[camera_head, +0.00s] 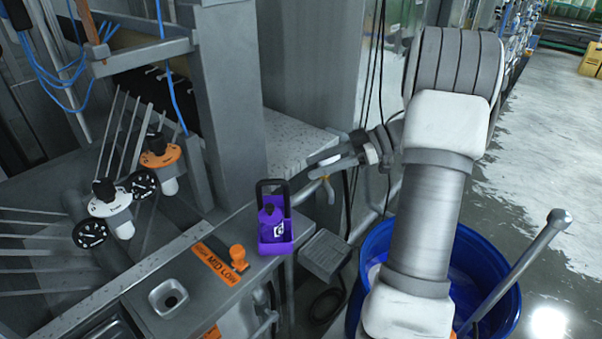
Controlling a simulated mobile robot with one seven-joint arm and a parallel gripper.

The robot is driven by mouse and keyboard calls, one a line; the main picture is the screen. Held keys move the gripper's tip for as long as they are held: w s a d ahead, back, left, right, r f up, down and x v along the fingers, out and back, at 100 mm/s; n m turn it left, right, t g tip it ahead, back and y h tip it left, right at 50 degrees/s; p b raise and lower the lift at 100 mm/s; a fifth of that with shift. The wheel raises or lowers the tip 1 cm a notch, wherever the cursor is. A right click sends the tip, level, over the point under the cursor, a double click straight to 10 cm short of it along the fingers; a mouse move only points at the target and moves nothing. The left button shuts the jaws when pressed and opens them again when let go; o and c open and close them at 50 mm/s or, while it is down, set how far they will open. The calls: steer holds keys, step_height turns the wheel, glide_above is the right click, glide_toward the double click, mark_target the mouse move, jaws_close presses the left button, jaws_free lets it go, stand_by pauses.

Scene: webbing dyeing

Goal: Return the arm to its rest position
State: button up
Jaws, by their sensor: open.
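My arm (430,215) rises at the right of the head view and bends at a ribbed grey and white joint at the top. My gripper (318,167) appears as a small grey shape just left of the arm, its fingers pointing left. It is open, and I see nothing held in it. It is beside the corner of a speckled grey ledge and above a pipe with a yellow handle (326,190). I cannot tell whether it touches either. The wrist and the rest of the forearm are mostly hidden behind my arm.
A blue tub (502,318) is behind and beside my arm. Machine frames and orange-capped fittings fill the left. Wet open floor (560,150) lies right.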

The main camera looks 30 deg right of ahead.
steer(key=shift+s+d+r, duration=0.15)
steer(key=shift+d, duration=0.15)
steer(key=w+a+r+m+t+h, duration=0.1)
steer(key=w+a+r+t+h, duration=0.1)
steer(key=w+r+t+h, duration=0.3)
steer(key=w+a+r+m+t, duration=0.1)
steer(key=w+a+r, duration=0.1)
steer(key=w+r, duration=0.3)
step_height(320, 180, up, 7)
steer(key=w+m+t+h, duration=0.2)
steer(key=m+t+h, duration=0.25)
steer(key=h, duration=0.35)
steer(key=s+a+f+m+g, duration=0.2)
steer(key=s+a+f+g, duration=0.1)
steer(key=s, duration=0.7)
steer(key=s+a+f+m+g, duration=0.2)
steer(key=s+a+f+g, duration=0.2)
steer(key=s, duration=0.7)
steer(key=s+a+f+m+g, duration=0.3)
steer(key=s+a, duration=0.4)
steer(key=s, duration=0.4)
steer(key=shift+a+f+b, duration=0.15)
steer(key=shift+f+b, duration=0.2)
steer(key=shift+f, duration=0.15)
